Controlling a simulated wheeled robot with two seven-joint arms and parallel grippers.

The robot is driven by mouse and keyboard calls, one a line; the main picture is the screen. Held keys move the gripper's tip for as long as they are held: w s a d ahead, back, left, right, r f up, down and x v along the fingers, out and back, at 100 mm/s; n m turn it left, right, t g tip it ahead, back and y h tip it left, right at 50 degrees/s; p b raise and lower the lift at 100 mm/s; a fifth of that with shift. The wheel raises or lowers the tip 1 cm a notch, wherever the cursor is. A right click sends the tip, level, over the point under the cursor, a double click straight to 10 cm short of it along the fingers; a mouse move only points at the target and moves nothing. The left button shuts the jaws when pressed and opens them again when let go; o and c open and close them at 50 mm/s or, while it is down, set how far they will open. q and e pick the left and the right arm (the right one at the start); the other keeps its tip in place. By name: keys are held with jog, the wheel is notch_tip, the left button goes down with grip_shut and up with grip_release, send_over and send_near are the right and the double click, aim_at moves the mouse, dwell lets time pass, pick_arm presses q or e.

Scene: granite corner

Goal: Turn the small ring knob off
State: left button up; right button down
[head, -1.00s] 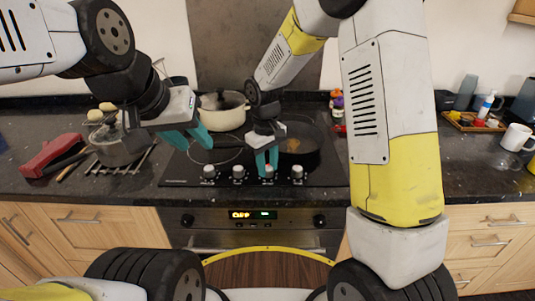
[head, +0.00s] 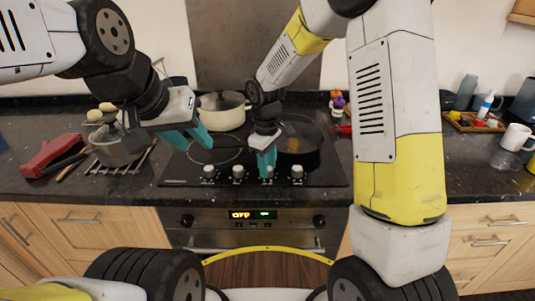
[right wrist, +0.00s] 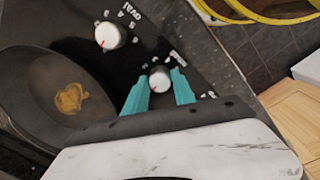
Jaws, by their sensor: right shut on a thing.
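The hob's front edge carries a row of white knobs. My right gripper (head: 267,163) is at the third knob from the left, with its teal fingers pointing down and mostly hiding it in the head view. In the right wrist view that white knob (right wrist: 160,79), with a red line on its face, sits between the fingers, which are shut on it. A neighbouring knob (right wrist: 110,36), also with a red line, is free. Which knob is the small ring one I cannot read from the markings. My left gripper (head: 187,138) is open and empty above the hob's left side.
A dark pan (head: 300,158) with yellowish food sits behind the right knobs; a cream pot (head: 223,112) is at the back. A grey saucepan (head: 118,147) stands on a rack at left. The oven (head: 250,235) is below.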

aim_at(269, 169)
jog(key=c, duration=1)
grip_release()
jog(key=shift+c, duration=0.2)
notch_tip(269, 169, up, 8)
jog(key=shift+s+a+f, duration=0.1)
jog(key=shift+s, duration=0.05)
jog(key=shift+s+d+r, duration=0.1)
jog(key=shift+d+r, duration=0.15)
jog(key=shift+r, duration=0.1)
jog(key=s+d+r+m+t+y, duration=0.1)
jog(key=s+d+r+m+t, duration=0.1)
jog(key=s+d+r+m, duration=0.3)
jog(key=s+d+r+m+t+y, duration=0.1)
jog(key=s+d+r+m+t, duration=0.2)
jog(key=s, duration=1.1)
jog(key=d+r+m, duration=0.2)
jog(key=d+r, duration=0.3)
jog(key=shift+d+m+t+y, duration=0.3)
jog(key=shift+d+m, duration=0.1)
